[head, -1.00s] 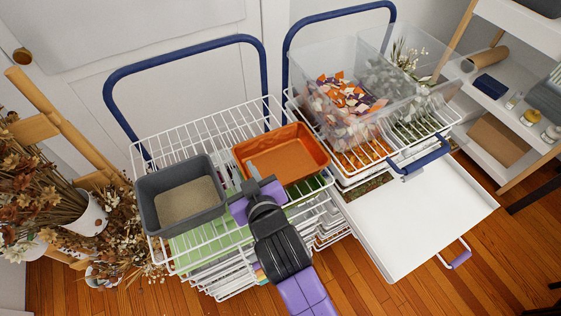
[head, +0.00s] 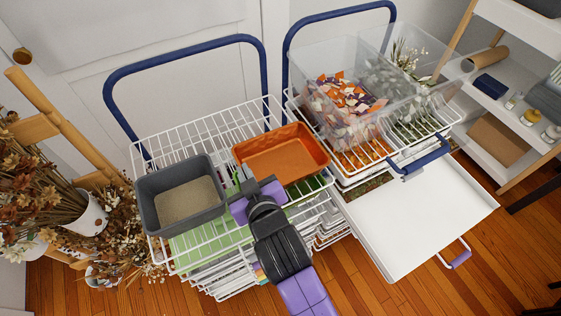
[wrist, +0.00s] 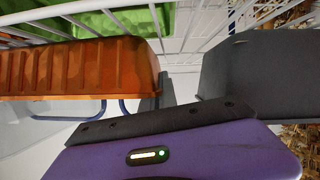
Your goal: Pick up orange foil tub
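The orange foil tub (head: 290,163) is an empty, rounded rectangular tub on the left cart's top wire rack. My gripper (head: 247,178) is at its left end, between it and a grey tub. In the wrist view the tub's ribbed orange side (wrist: 75,68) fills the upper left. My dark fingers (wrist: 158,98) are close together at its right end and look shut on its end wall. The inner finger is mostly hidden by the tub. The tub still rests on the rack.
The grey tub (head: 146,205) holding sand-coloured material stands close on the left; it also shows in the wrist view (wrist: 262,75). A clear divided bin (head: 345,52) with orange and purple pieces stands right. A white pulled-out tray (head: 420,215) lies at front right.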

